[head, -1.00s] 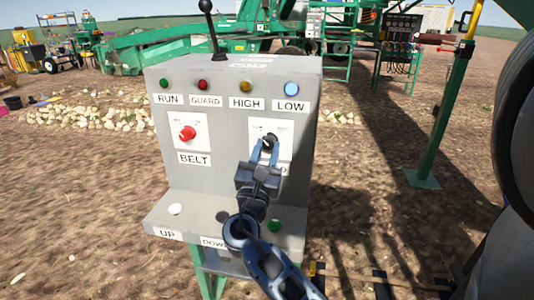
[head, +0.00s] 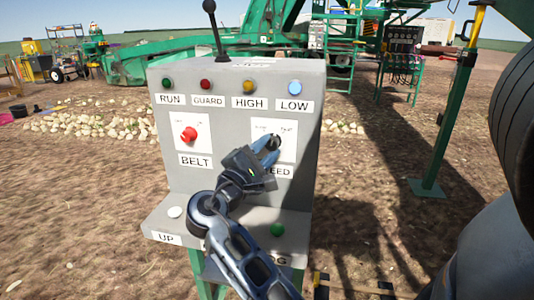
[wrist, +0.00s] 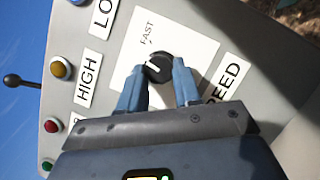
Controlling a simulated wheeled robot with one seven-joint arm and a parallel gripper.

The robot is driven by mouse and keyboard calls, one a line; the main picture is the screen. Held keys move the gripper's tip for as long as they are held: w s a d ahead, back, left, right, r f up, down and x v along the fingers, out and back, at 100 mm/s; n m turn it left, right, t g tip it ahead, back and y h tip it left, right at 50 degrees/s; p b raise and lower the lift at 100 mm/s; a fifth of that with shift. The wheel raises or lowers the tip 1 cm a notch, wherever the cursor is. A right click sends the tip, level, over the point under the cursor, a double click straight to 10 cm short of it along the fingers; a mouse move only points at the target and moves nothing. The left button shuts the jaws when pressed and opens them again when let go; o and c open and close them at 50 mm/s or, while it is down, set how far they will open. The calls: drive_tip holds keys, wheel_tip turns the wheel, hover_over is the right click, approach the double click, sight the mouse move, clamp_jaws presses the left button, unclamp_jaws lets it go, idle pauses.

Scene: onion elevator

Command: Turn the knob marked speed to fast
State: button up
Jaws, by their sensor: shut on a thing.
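The black speed knob (head: 275,141) sits on a white plate on the grey console's right side, above the partly covered SPEED label (head: 282,171). In the wrist view the knob (wrist: 158,67) lies between the two blue fingers of my gripper (wrist: 158,72). The FAST mark (wrist: 147,30) shows above the knob in the wrist view. A white mark on the knob's face points roughly left there, towards the HIGH label side.
The red BELT knob (head: 189,133) is left of my arm. Several lamps line the console top (head: 240,84), with a black lever (head: 214,28) above. A white UP button (head: 175,212) and a green button (head: 278,230) sit on the ledge; my arm covers its middle.

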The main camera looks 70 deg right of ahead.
drive_tip(key=m+y, duration=0.1)
drive_tip(key=m, duration=0.3)
drive_tip(key=m+y, duration=0.1)
drive_tip(key=m, duration=0.1)
drive_tip(key=shift+r+m+y, duration=0.25)
drive_tip(key=shift+m+y, duration=0.05)
drive_tip(key=shift+m, duration=0.1)
idle(0.3)
drive_tip(key=o, duration=1.1)
drive_tip(key=shift+c, duration=0.2)
drive_tip(key=shift+w, duration=0.1)
drive_tip(key=v, duration=0.7)
drive_tip(key=shift+w+a+b, duration=0.2)
drive_tip(key=shift+a+b, duration=0.1)
drive_tip(key=shift+a, duration=0.05)
